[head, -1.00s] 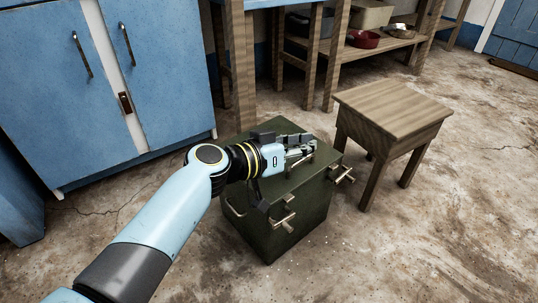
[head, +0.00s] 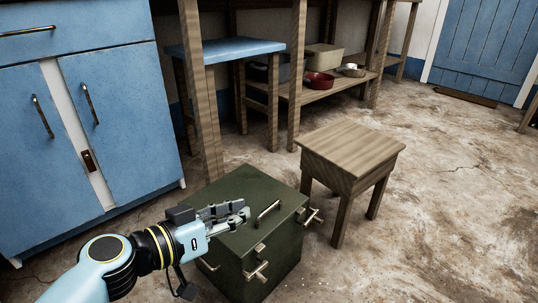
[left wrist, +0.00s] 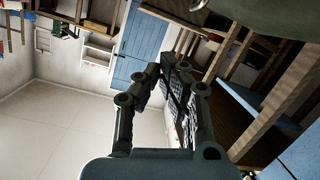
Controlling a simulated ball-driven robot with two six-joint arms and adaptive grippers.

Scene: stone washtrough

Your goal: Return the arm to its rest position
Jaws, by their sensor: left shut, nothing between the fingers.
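My left gripper (head: 241,214) is in the head view at the lower left, over the near left part of the dark green box's lid. It is shut and empty. The green box (head: 277,262) stands on the floor, with a handle (head: 267,213) on its lid and latches on its sides. The lid handle is just right of my fingertips, apart from them in the picture. In the left wrist view my gripper's fingers (left wrist: 185,75) show up close, with the room appearing sideways behind them. My right gripper is not in view.
A wooden stool (head: 352,148) stands right of the box. A blue cabinet (head: 130,130) is at the left. Behind are a blue-topped table (head: 225,47) and a wooden shelf with a red bowl (head: 319,84). The floor at the right is clear.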

